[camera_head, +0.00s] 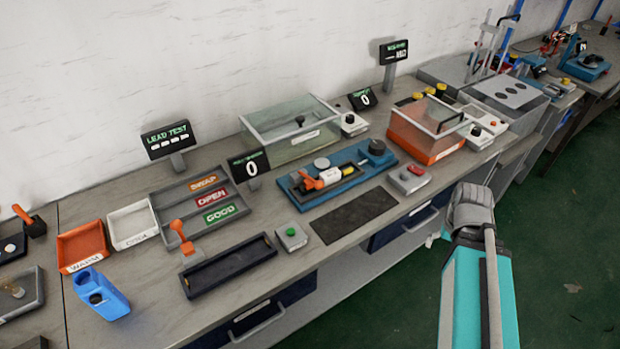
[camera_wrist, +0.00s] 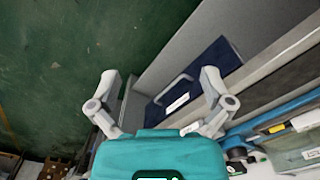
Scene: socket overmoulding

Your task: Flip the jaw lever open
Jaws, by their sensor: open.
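In the head view a blue fixture (camera_head: 350,187) sits on the middle of the workbench. An orange lever (camera_head: 312,182) lies at its left end, beside a white block. Whether this lever is shut is too small to tell.
A dark mat (camera_head: 354,216) lies in front of the fixture. A red-button box (camera_head: 408,179) and a green-button box (camera_head: 291,236) flank it. A clear-lidded bin (camera_head: 292,130) stands behind. A drawer front (camera_wrist: 203,75) lies beyond my fingers, with open green floor (camera_wrist: 70,50) at left.

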